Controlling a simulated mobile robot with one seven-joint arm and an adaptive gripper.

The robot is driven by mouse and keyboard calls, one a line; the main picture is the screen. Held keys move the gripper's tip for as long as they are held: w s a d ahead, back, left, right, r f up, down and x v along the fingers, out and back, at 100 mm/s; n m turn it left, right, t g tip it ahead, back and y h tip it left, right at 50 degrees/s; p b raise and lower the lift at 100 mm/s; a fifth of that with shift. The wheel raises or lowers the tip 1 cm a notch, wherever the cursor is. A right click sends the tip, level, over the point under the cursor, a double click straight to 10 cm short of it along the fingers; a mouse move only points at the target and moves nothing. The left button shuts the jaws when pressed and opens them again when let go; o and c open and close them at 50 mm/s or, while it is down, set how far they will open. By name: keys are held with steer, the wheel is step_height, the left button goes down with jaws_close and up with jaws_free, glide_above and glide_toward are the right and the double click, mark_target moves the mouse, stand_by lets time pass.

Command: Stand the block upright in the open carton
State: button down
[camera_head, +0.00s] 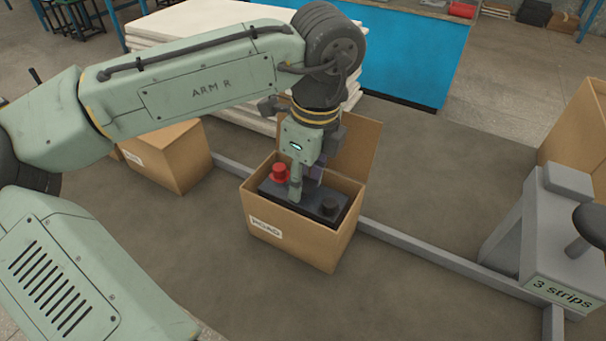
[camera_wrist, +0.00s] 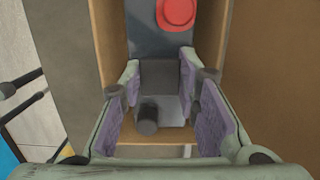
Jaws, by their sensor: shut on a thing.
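The block (camera_head: 313,204) is dark grey, like a battery, with a red terminal (camera_head: 279,173) and a black terminal (camera_head: 330,206) on its top face. It is inside the open carton (camera_head: 290,247), with its top near the rim and its terminals facing up, so it looks upright. The carton hides its lower part, and I cannot tell whether it touches the floor of the carton. My gripper (camera_head: 303,186) points down over the middle of the block and is shut on it. The wrist view shows purple-padded fingers on both sides of the block's raised middle (camera_wrist: 160,75).
The carton's flap (camera_head: 357,150) stands up behind my gripper. Another carton (camera_head: 170,158) stands left. Grey rails (camera_head: 430,255) run past the open carton. A grey stand labelled "3 strips" (camera_head: 545,235) is at right. Stacked pale sheets (camera_head: 190,30) and a blue bench (camera_head: 415,60) lie behind.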

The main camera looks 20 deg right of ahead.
steer(key=shift+f, duration=0.2)
steer(key=c, duration=1.2)
jaws_free()
steer(key=shift+r, duration=0.5)
steer(key=r, duration=0.8)
steer(key=s+d+r, duration=0.1)
steer(key=r, duration=0.3)
